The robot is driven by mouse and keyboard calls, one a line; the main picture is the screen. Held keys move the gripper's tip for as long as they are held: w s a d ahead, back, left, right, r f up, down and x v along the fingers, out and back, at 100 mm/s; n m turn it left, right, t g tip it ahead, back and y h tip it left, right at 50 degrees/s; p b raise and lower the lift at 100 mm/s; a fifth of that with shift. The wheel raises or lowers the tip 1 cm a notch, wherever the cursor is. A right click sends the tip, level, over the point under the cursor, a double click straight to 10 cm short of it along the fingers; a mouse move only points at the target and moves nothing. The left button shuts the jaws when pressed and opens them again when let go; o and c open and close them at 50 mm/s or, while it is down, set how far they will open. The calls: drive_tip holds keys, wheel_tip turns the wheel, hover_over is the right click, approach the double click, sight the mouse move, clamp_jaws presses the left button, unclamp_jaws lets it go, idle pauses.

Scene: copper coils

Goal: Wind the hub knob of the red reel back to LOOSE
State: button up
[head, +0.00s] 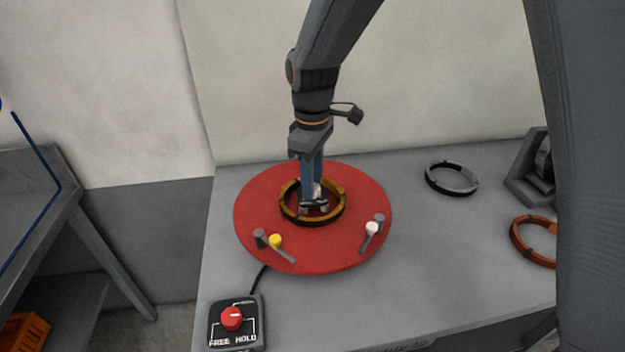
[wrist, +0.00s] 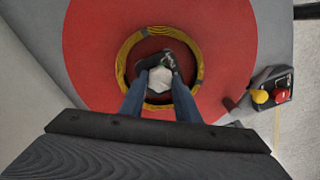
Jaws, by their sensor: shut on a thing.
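The red reel (head: 262,190) is a flat red disc lying on the grey table, and it fills much of the wrist view (wrist: 90,60). A yellow and black ring (head: 285,212) lies around its centre. The pale hub knob (wrist: 160,76) stands inside that ring, with a dark part beside it. My gripper (head: 313,203) points down into the ring from above, and its blue fingers are shut on the hub knob. The fingers hide most of the knob in the head view. I cannot read any LOOSE mark.
A yellow-knobbed lever (head: 276,241) and a white-knobbed lever (head: 372,229) stand near the reel's front edge. A control box (head: 222,338) with a red knob (head: 232,317) reads FREE and HOLD.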

idle(0.3)
drive_tip(key=o, duration=1)
drive_tip(key=shift+o, duration=0.2)
drive_tip(key=shift+r+b, duration=0.95)
drive_tip(key=shift+r, duration=3)
